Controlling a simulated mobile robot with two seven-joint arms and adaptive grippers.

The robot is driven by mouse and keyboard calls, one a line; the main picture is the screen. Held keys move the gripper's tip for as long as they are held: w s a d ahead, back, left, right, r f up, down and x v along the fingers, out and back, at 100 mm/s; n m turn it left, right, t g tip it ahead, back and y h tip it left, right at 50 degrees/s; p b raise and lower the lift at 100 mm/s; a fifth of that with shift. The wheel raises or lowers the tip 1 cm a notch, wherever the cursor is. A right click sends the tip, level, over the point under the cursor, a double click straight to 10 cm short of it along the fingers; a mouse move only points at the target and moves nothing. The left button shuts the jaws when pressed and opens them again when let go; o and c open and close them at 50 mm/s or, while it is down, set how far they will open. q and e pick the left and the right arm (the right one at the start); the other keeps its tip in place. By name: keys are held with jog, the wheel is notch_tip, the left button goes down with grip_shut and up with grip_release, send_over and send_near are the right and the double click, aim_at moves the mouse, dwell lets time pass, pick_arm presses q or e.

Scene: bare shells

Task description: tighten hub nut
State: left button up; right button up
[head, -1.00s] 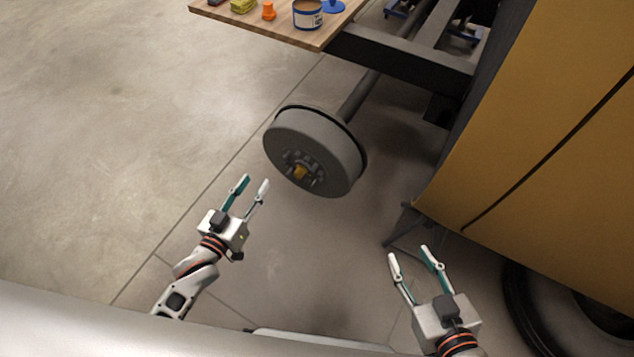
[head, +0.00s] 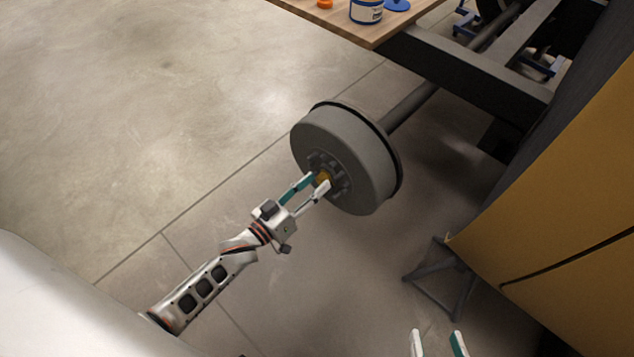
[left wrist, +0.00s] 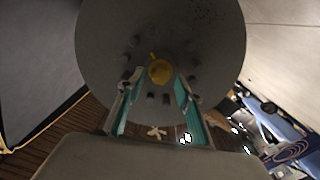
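The hub nut (head: 323,177) is a small orange-yellow piece at the centre of the grey brake drum (head: 345,150). In the left wrist view the nut (left wrist: 159,71) shows yellow, with a small tab on top, and dark studs ring it on the drum face. My left gripper (head: 318,182) is at the hub, its fingertips on either side of the nut. In the left wrist view its fingers (left wrist: 158,80) are apart, with a small gap seeming to show beside the nut. My right gripper (head: 436,336) is open and empty at the bottom edge, mostly cut off.
A wooden table (head: 345,22) with a blue-and-white tin (head: 366,10) stands beyond the drum. The axle (head: 410,105) runs back to a dark frame. A yellow panel (head: 570,240) fills the right side, with a dark stand (head: 440,278) by it. The floor at left is clear.

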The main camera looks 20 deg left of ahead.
pick_arm(q)
jog(key=shift+w+d, duration=0.15)
jog(key=shift+w, duration=0.3)
jog(key=shift+c, duration=0.2)
grip_shut()
